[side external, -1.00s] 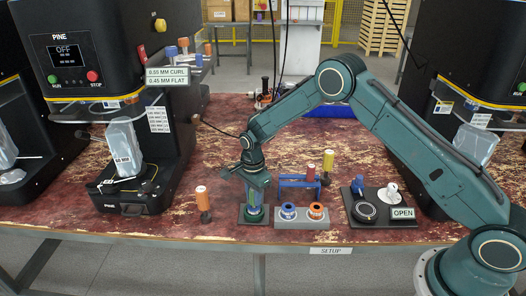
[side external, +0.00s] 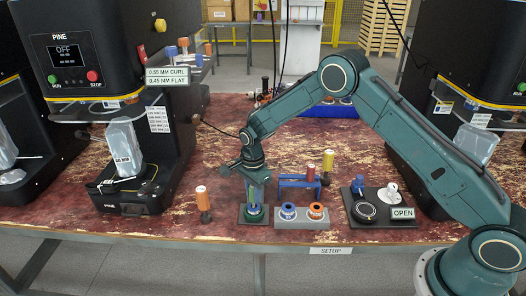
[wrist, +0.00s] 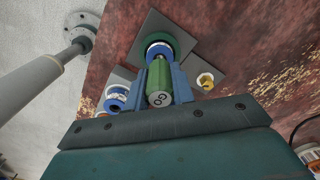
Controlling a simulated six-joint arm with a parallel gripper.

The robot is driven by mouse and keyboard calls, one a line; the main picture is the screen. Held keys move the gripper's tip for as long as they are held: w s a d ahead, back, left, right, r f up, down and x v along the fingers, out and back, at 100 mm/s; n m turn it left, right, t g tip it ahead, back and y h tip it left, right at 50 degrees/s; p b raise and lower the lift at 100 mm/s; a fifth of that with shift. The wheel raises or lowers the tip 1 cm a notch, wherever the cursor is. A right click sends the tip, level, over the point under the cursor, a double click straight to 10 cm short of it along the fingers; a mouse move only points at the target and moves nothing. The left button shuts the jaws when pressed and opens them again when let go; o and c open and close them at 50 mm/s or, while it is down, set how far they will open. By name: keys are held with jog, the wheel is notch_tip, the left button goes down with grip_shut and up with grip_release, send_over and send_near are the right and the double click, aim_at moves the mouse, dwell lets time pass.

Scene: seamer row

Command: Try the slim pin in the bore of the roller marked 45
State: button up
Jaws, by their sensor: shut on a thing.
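My gripper (wrist: 166,84) is shut on a green-handled pin (wrist: 160,80) with lettering like "GO" on its end. The handle stands between the two blue fingers. Directly beyond it is a blue-and-white roller (wrist: 157,49) on a round green seat on a grey plate (wrist: 180,27). In the side view my gripper (side external: 254,196) is upright over that plate (side external: 244,221). Whether the pin's tip is inside the bore is hidden. Beside it a grey block (side external: 302,224) holds a blue-ringed roller (side external: 288,209) and an orange-ringed roller (side external: 316,209). I cannot read a 45 on any roller.
A blue rack (side external: 296,182) with red (side external: 311,172) and yellow (side external: 328,160) pieces stands just behind the block. An orange-topped piece (side external: 202,196) stands to the left. A dark plate with an OPEN sign (side external: 402,213) is at right. Black machines flank the work.

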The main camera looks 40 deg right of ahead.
jog(key=shift+r, duration=0.3)
jog(key=shift+r, duration=0.35)
jog(key=shift+r, duration=0.35)
jog(key=shift+r, duration=0.7)
jog(key=shift+r, duration=0.2)
